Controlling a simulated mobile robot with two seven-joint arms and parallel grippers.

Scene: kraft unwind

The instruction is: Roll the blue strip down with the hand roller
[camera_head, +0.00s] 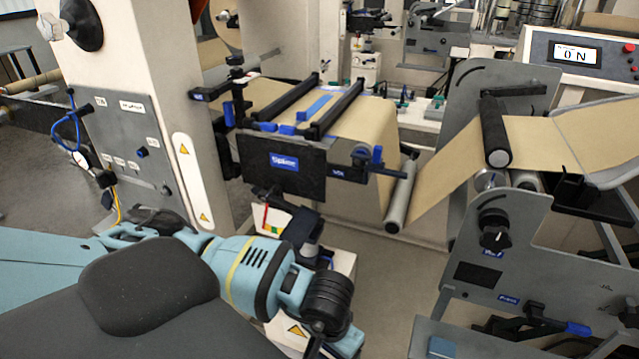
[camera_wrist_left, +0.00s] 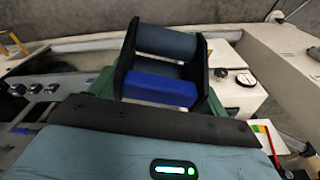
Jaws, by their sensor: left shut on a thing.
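The blue strip (camera_head: 316,107) lies on the brown kraft web between two dark bars on the splice table (camera_head: 283,172). In the left wrist view my left gripper (camera_wrist_left: 158,98) is shut on the hand roller, which has a dark grey-blue roller (camera_wrist_left: 168,43) between black side plates and a blue grip (camera_wrist_left: 160,87). In the head view my left arm comes in low on the left, and its wrist is in front of and below the splice table, apart from the strip. The gripper and hand roller cannot be made out there. My right gripper is not in view.
A white column with a grey control panel (camera_head: 128,140) stands left of the table. A grey roller (camera_head: 400,197) guides the web at the right, towards a grey frame (camera_head: 500,240). A display (camera_head: 574,53) reads 0 N. Open floor lies between table and frame.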

